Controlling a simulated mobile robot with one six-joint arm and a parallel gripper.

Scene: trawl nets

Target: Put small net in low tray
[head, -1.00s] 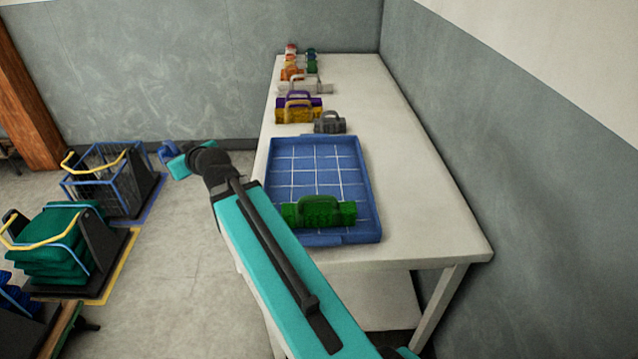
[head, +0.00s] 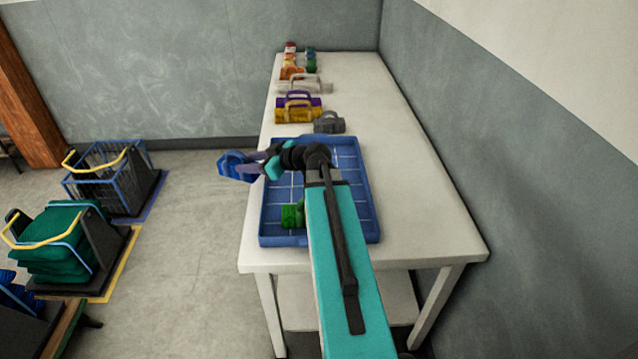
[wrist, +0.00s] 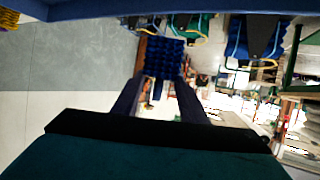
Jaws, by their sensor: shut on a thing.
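A small blue net (head: 234,166) is held in my gripper (head: 252,163), out beyond the tray's left side, over or near the table's left edge. In the wrist view the blue net (wrist: 164,57) sits between my two dark fingers (wrist: 160,80), which are closed on it. The low blue tray (head: 279,241), with a white grid on its floor, lies on the near part of the table. A green net roll (head: 292,216) lies in the tray's near part, partly hidden by my arm.
Beyond the tray on the white table (head: 400,170) stand a grey roll (head: 329,123), a yellow roll (head: 298,114), a purple roll (head: 312,101) and several more. Baskets (head: 104,180) and a stack of green nets (head: 52,240) are on the floor at left. The table's right side is clear.

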